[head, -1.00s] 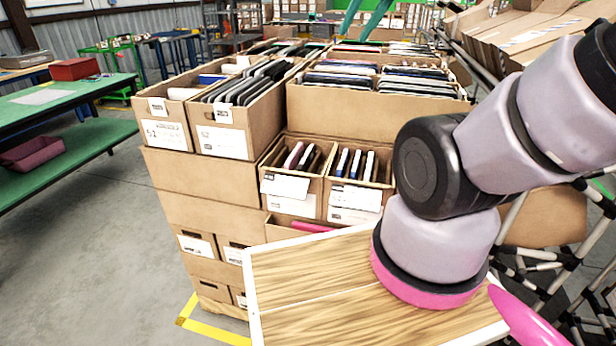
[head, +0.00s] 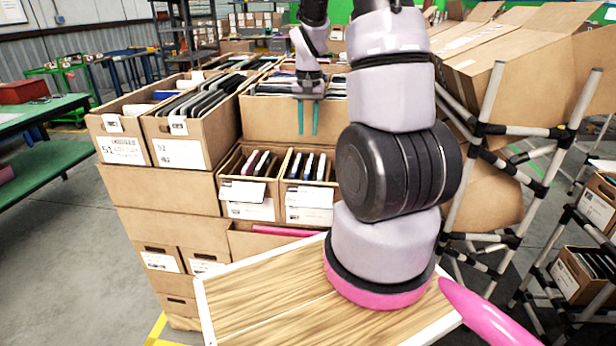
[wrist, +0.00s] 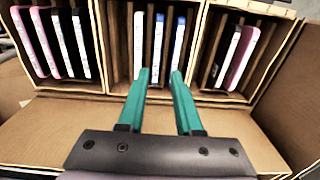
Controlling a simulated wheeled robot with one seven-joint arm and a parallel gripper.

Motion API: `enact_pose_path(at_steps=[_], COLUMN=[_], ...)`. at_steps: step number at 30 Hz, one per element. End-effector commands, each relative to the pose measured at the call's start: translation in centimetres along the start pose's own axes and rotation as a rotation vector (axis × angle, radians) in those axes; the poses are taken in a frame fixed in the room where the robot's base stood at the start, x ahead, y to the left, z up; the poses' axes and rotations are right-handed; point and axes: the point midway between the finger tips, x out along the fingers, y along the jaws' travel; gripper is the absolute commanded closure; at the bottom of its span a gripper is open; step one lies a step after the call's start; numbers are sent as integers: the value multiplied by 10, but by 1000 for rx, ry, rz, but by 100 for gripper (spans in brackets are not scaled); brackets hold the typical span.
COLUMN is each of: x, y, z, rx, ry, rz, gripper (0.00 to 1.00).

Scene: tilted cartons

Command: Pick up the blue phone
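The blue phone (wrist: 179,34) stands on edge in the middle small carton (wrist: 196,60) in the wrist view, at the right of several upright phones. Its blue side shows beside a pale edge, and its lower part is hidden. In the head view, that carton (head: 308,207) is in the lower row of the stack, and its phones are small and hard to tell apart. My gripper (head: 308,133) points down above this carton in the head view. In the wrist view, its teal fingers (wrist: 160,74) are apart with nothing between them.
Neighbouring cartons with upright phones stand at left (head: 247,209) and at right (wrist: 228,98). A larger carton (head: 275,120) rises behind. A wooden board (head: 260,305) lies in front, and a tube rack (head: 485,130) stands at right.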

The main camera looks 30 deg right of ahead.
Motion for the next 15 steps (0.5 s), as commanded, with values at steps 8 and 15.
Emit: enact_pose_path(at_steps=[8, 15], x=[39, 71], y=[6, 5], z=[-4, -4], rx=[7, 6], ry=[-25, -23], rz=[22, 20], gripper=[66, 66])
